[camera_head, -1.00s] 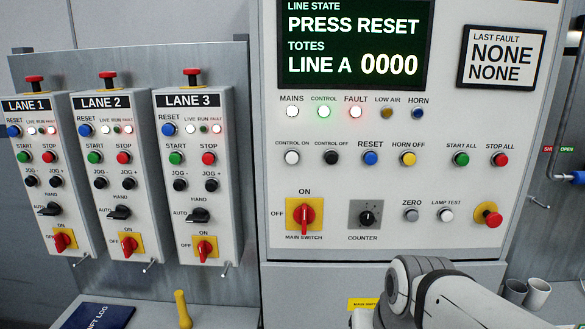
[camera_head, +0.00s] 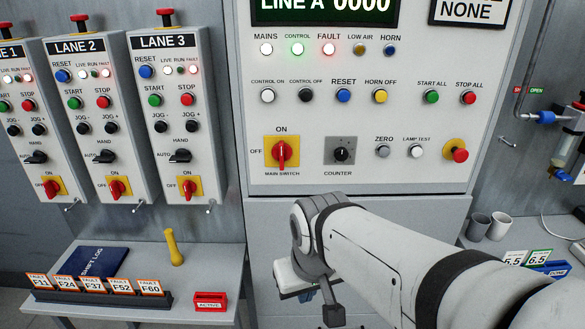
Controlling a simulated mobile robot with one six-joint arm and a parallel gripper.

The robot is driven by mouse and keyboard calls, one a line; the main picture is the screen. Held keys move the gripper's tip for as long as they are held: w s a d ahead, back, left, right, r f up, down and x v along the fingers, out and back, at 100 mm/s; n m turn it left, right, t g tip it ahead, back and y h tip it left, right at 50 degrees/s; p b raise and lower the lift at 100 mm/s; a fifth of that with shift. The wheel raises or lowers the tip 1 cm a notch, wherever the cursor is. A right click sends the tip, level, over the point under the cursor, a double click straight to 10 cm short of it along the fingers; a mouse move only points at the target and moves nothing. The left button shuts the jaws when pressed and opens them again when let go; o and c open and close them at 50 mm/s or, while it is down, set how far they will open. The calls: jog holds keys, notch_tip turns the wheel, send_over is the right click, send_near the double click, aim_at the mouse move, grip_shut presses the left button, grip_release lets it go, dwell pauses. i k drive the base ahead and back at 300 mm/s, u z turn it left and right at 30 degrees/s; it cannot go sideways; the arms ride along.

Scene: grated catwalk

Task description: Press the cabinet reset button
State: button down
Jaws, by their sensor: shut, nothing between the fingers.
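The cabinet reset button (camera_head: 343,96) is a round blue button under the label RESET, in the middle row of the cabinet panel (camera_head: 220,12). It sits between the black CONTROL OFF button (camera_head: 306,96) and the yellow HORN OFF button (camera_head: 380,97). My gripper (camera_head: 312,298) is below the panel, in front of the cabinet's lower part, well below and apart from the button. It is shut and empty; my wrist partly hides it.
Three lane boxes on the left carry their own blue reset buttons, such as the LANE 3 one (camera_head: 146,72). A red main switch (camera_head: 281,152) and an emergency stop (camera_head: 457,151) are on the cabinet. A shelf (camera_head: 205,257) at lower left holds a log book (camera_head: 103,262) and fault cards.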

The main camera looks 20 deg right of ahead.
aim_at(344, 96)
jog(key=u, duration=0.3)
jog(key=k, duration=1.1)
jog(key=z, duration=0.8)
jog(key=i, duration=1)
jog(key=z, duration=0.1)
